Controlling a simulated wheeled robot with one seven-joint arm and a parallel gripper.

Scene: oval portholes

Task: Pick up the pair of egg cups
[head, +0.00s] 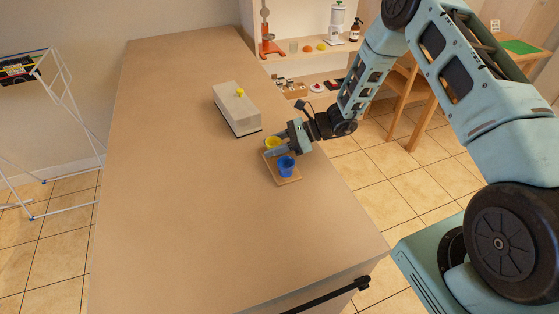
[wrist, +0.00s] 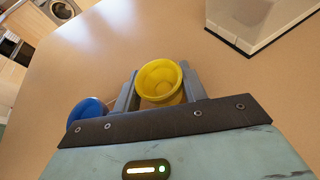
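The pair of egg cups is a yellow cup (head: 271,142) and a blue cup (head: 286,167) on a small wooden board (head: 289,182) on the counter. My gripper (head: 279,142) is low at the yellow cup, with one finger between the two cups. In the wrist view the yellow cup (wrist: 160,80) stands between my two fingers (wrist: 159,88), its sides very close to both. I cannot tell whether they press on it. The blue cup (wrist: 87,112) is outside the left finger, partly hidden by the gripper body.
A grey box-shaped dish with a yellow knob (head: 236,108) stands just behind the cups; its corner shows in the wrist view (wrist: 262,22). The counter (head: 190,200) is clear to the left and front. A shelf (head: 310,62) with small items and a drying rack (head: 60,120) stand apart.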

